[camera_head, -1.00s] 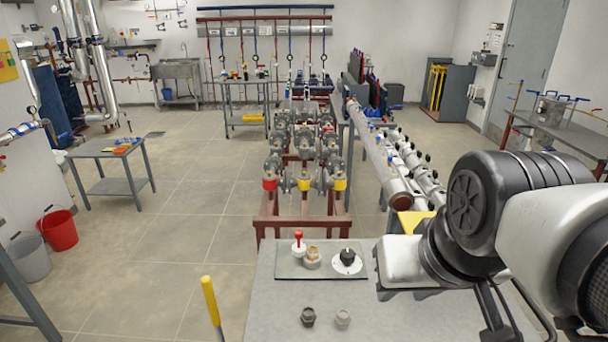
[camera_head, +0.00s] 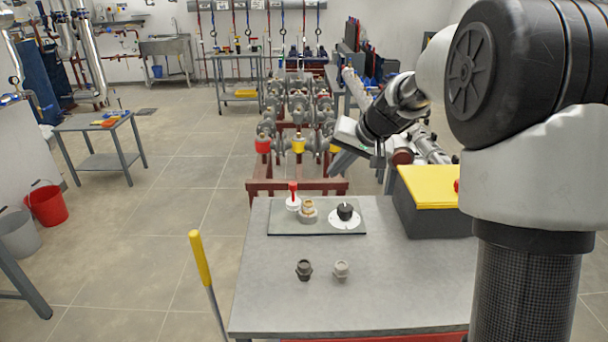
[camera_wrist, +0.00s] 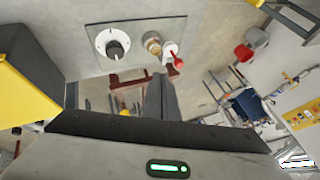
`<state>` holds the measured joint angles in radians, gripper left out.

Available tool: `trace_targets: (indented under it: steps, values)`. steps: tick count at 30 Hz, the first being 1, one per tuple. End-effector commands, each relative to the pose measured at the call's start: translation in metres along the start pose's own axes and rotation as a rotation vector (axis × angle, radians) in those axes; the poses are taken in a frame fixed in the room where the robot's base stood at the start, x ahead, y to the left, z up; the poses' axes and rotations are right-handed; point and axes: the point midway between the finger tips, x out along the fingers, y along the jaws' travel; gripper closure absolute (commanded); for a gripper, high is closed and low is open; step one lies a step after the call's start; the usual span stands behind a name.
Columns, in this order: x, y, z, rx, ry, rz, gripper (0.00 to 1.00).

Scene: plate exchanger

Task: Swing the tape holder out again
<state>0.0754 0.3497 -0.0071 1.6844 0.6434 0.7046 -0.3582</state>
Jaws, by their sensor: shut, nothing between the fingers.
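I cannot make out for sure which thing is the tape holder. A flat plate (camera_head: 280,228) on the bench carries a red-handled part (camera_head: 293,197), a brass-coloured fitting (camera_head: 308,212) and a white disc with a black knob (camera_head: 345,218). The plate shows upside down at the top of the wrist view (camera_wrist: 92,38), with the white disc (camera_wrist: 103,40) and the red-handled part (camera_wrist: 174,57). My gripper (camera_head: 338,168) is shut and empty, beyond the bench's back edge in the head view. Its fingers (camera_wrist: 160,98) point toward the plate's side in the wrist view.
The grey bench (camera_head: 300,310) is mostly clear. Two small fittings, one dark (camera_head: 304,269) and one pale (camera_head: 341,269), stand at its front. A dark box with a yellow top (camera_head: 433,188) stands at the right. A yellow-handled pole (camera_head: 200,260) rises left of the bench.

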Motion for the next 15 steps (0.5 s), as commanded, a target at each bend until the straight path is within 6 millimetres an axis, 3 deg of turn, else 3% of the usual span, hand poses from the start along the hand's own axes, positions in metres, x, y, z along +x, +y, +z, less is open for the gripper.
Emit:
trace_targets:
  steps: [4, 15]
  values:
    - [0.0187, 0.0066, -0.0064, 0.014, 0.005, -0.01, 1.0]
    - [0.0205, 0.0068, -0.0073, 0.015, 0.005, -0.011, 1.0]
